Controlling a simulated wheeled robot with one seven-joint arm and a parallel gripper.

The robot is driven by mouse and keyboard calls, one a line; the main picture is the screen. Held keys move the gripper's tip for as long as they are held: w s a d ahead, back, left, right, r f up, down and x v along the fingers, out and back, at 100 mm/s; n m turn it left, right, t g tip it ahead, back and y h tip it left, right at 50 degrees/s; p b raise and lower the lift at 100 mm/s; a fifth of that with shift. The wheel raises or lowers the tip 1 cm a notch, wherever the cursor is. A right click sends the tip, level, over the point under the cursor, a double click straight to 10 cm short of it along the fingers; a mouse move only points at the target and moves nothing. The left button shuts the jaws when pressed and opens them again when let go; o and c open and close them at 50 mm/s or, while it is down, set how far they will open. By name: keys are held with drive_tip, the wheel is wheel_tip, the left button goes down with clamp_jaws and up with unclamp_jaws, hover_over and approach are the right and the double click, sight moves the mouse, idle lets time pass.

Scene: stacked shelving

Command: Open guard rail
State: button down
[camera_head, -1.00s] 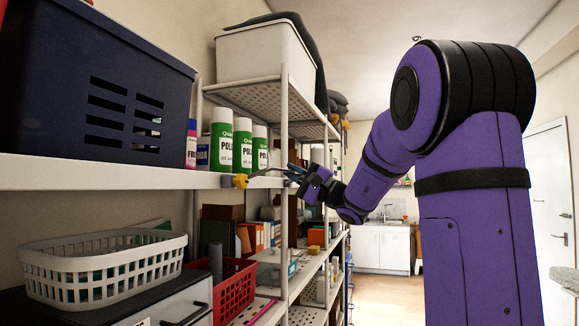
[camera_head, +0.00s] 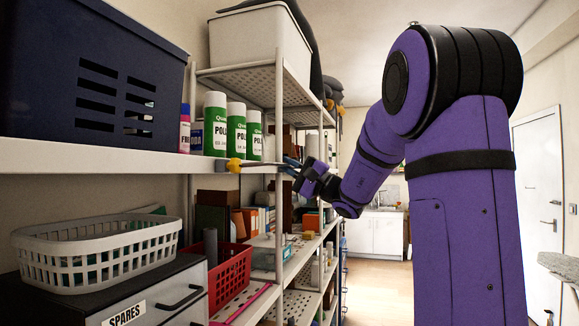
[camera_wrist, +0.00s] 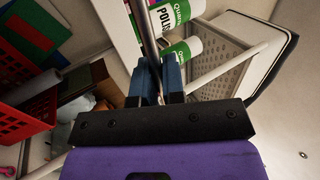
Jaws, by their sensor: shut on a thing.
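The guard rail (camera_head: 262,164) is a thin metal bar at the front of the upper shelf. At its left end is a yellow fitting (camera_head: 234,165) on the shelf edge. My gripper (camera_head: 291,166) is at the bar's right end, in front of the shelf post. In the wrist view, my two blue-grey fingers (camera_wrist: 157,84) are closed around the rail (camera_wrist: 148,36), which runs up out of the picture. The exact finger contact and the rail's far end are hidden there.
Green-and-white polish bottles (camera_head: 215,124) stand behind the rail, beside a dark blue crate (camera_head: 85,82). Below are a white basket (camera_head: 100,262), a red basket (camera_head: 232,277) and a drawer unit (camera_head: 160,307). Open floor (camera_head: 372,272) lies beyond the shelves.

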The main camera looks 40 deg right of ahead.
drive_tip(key=c, duration=1.2)
unclamp_jaws()
drive_tip(key=shift+w, duration=0.1)
drive_tip(key=v, duration=1.1)
drive_tip(key=shift+a, duration=0.1)
